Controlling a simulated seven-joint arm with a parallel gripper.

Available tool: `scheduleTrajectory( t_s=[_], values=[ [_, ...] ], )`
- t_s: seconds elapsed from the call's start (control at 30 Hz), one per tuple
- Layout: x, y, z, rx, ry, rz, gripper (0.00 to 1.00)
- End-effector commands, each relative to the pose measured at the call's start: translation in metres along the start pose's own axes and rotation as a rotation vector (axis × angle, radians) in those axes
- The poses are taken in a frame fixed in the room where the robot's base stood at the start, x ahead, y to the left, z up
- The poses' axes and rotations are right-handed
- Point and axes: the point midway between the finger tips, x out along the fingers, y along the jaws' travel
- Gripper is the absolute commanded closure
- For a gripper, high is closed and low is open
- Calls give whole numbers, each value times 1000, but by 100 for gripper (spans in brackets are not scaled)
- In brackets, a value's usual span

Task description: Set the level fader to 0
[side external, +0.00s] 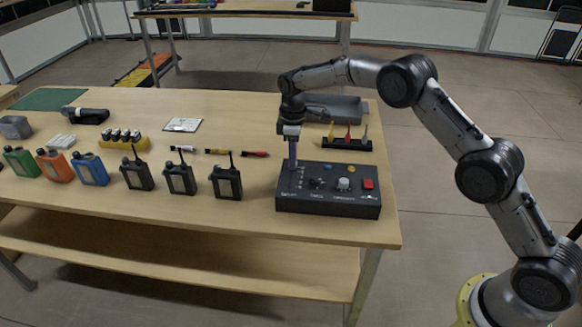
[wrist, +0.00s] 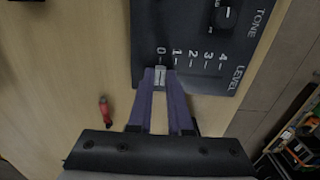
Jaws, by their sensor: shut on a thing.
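The black control box (side external: 328,209) stands near the table's right end and also fills the top of the wrist view (wrist: 190,20). Its level scale runs from 0 to 4. The pale level fader cap (wrist: 160,76) lies in line with the 0 mark, at the left end of the scale. My gripper (wrist: 161,74) points down at the box's left part, its fingers shut on the fader cap. In the side view my gripper (side external: 293,166) hides the fader.
The box also carries a tone knob (wrist: 227,15), a large grey knob (side external: 343,184) and a red button (side external: 368,184). Behind it are a rack of coloured tools (side external: 347,144) and a grey tray (side external: 335,108). Several radios, including a black one (side external: 226,183), stand to the left.

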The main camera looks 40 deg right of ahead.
Motion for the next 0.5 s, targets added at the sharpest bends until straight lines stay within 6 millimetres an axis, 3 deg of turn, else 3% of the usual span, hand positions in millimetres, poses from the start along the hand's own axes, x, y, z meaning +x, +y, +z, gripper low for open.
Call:
scheduleTrajectory(
  t_s=[0.37, 0.4, 0.5],
  values=[
    [-3, 9, -1, 0, 9, 11, 100],
    [-3, 9, -1, 0, 9, 11, 79],
    [-3, 9, -1, 0, 9, 11, 61]
  ],
)
